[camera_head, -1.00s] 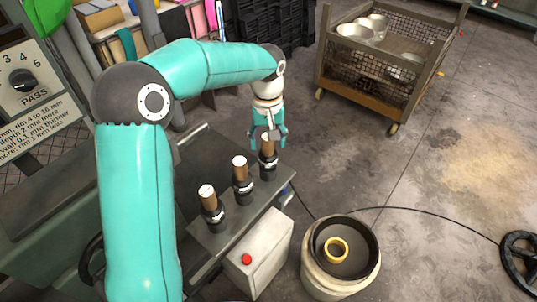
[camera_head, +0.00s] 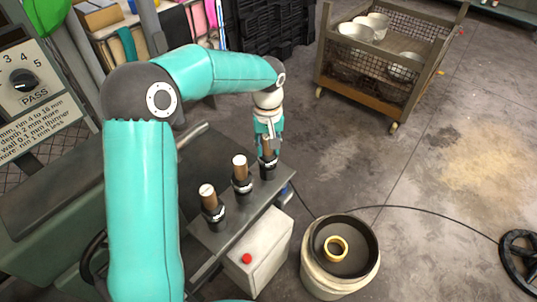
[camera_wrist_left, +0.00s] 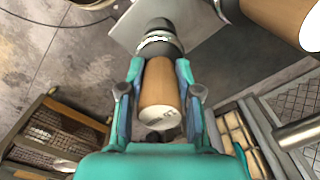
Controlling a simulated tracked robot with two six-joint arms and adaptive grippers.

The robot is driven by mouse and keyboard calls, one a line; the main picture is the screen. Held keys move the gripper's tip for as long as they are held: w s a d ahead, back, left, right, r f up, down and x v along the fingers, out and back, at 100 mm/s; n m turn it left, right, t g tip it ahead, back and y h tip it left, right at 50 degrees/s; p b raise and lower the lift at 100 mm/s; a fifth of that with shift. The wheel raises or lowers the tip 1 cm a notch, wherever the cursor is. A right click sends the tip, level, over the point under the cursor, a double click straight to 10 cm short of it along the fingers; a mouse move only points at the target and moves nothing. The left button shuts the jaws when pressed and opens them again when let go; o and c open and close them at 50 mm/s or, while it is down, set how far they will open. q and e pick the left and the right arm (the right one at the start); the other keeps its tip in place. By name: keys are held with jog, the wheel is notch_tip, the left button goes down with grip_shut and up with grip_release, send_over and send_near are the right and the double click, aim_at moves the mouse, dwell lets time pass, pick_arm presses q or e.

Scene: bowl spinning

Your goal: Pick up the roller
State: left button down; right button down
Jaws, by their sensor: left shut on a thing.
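Three rollers with brown wooden handles and black lower ends stand upright in a row on the grey metal shelf (camera_head: 228,228). My left gripper (camera_head: 268,146) is at the far roller (camera_head: 268,165) of the row, coming from above. In the left wrist view my left gripper (camera_wrist_left: 161,92) has its two teal fingers closed on either side of that roller's brown handle (camera_wrist_left: 158,85). Its black end (camera_wrist_left: 160,40) still points at the shelf. The middle roller (camera_head: 241,174) and the near roller (camera_head: 209,205) stand free. My right gripper is not in view.
A white box with a red button (camera_head: 247,258) is below the shelf. A round bin (camera_head: 313,270) with a yellow ring (camera_head: 336,248) inside stands to its right. A mesh cart (camera_head: 365,90) with metal bowls is at the back. The floor between is mostly clear, with a cable across it.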

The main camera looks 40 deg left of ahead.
pick_arm(q)
jog(key=shift+r, duration=0.2)
jog(key=shift+w+r, duration=0.1)
jog(key=shift+r, duration=0.45)
notch_tip(320, 180, up, 23)
jog(key=p, duration=0.6)
jog(key=shift+p, duration=0.3)
dwell(1.0)
